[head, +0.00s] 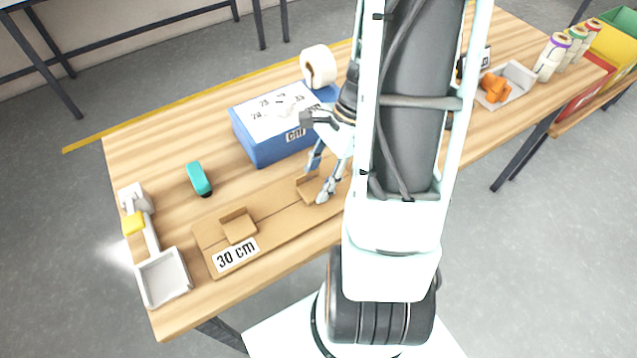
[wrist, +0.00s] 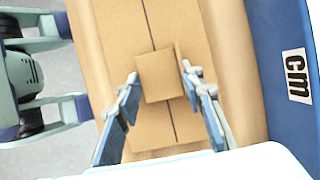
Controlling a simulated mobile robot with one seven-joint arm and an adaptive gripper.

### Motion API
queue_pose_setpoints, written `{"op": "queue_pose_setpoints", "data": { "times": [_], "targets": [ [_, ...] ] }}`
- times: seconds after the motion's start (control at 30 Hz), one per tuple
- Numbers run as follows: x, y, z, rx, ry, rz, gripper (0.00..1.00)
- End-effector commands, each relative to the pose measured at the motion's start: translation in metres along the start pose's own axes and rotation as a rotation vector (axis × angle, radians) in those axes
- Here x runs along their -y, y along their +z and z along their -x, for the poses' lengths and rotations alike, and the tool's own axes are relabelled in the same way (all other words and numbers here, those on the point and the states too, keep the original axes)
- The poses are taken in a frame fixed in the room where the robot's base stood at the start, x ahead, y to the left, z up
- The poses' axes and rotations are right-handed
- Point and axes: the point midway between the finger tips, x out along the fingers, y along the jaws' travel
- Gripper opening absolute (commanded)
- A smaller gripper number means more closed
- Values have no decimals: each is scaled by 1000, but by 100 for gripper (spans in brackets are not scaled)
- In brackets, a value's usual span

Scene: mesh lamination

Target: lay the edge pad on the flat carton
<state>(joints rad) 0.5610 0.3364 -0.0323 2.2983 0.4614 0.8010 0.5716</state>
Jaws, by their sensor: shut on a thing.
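The flat carton (head: 275,215) lies along the front of the wooden table, with a "30 cm" label at its left end. Its brown surface and dark centre seam show in the wrist view (wrist: 160,25). My gripper (head: 322,180) is over the carton's right part, pointing down. It is shut on a small folded brown edge pad (head: 306,189), which sits between the fingertips in the wrist view (wrist: 157,78), its upright flap beside the right finger. I cannot tell whether this pad touches the carton. Another folded brown pad (head: 238,226) rests on the carton's left part.
A blue box (head: 270,148) marked "cm" stands just behind the carton, close to my gripper. A tape roll (head: 318,66), a teal tool (head: 199,179), a white tray (head: 164,277) and a tape dispenser (head: 137,212) stand around. My arm hides the carton's right end.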

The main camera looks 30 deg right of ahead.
Motion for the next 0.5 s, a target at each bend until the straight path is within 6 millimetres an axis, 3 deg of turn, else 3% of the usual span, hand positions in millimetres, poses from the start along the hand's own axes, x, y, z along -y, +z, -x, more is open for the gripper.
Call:
{"op": "queue_pose_setpoints", "data": {
  "times": [0.37, 0.4, 0.5],
  "targets": [
    [0, -2, -4, 0, 0, 0, 16],
    [0, -1, -3, 0, 0, 0, 40],
    [0, -1, -3, 0, 0, 0, 51]
  ]
}}
